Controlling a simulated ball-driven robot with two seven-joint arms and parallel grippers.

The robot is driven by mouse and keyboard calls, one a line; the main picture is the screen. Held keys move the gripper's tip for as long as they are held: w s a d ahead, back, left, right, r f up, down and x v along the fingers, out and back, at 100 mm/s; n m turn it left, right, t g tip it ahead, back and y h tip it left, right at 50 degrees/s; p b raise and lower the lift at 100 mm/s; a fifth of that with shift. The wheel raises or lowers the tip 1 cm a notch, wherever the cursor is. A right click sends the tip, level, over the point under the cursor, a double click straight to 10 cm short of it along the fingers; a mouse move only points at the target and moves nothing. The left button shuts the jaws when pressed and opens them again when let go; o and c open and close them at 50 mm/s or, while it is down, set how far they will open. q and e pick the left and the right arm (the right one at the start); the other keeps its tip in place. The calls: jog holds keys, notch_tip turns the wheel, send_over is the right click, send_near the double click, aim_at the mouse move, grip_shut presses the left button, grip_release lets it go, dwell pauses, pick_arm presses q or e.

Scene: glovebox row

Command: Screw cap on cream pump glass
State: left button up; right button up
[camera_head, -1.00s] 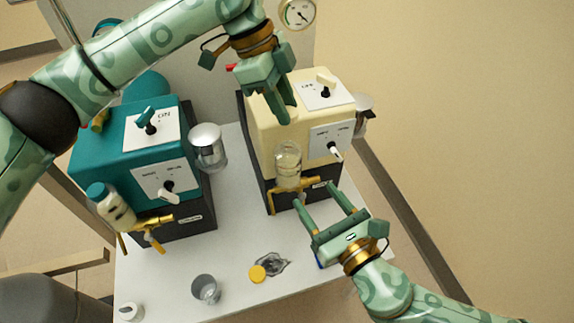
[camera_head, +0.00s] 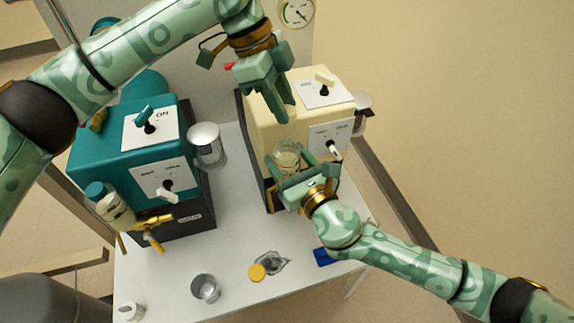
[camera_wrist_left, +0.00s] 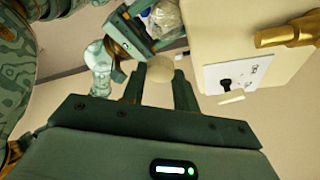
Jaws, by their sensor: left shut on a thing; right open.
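The cream pump (camera_head: 262,125) stands at the right of the table. Its clear glass (camera_head: 287,157) is on the front, partly hidden by my right gripper. The glass also shows in the left wrist view (camera_wrist_left: 168,18). My left gripper (camera_head: 284,112) is above the glass, in front of the pump's face, and is shut on a pale cream round cap (camera_wrist_left: 159,90), seen between its fingers in the left wrist view. The cap is apart from the glass. My right gripper (camera_head: 300,170) is open at the glass, its fingers on either side. Whether they touch it is unclear.
The teal pump (camera_head: 95,145) with a teal-capped glass (camera_head: 115,208) stands at the left. A metal cup (camera_head: 207,145) is between the pumps. A yellow cap (camera_head: 257,272), a clear cup (camera_head: 206,288) and a blue item (camera_head: 323,257) lie at the table's front.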

jog(key=c, duration=1)
pick_arm(q)
jog(key=shift+f, duration=2.45)
pick_arm(e)
jog(key=shift+w, duration=0.1)
pick_arm(q)
jog(key=shift+f, duration=0.15)
jog(key=shift+f, duration=0.75)
jog(key=shift+f, duration=0.15)
jog(key=shift+f, duration=0.2)
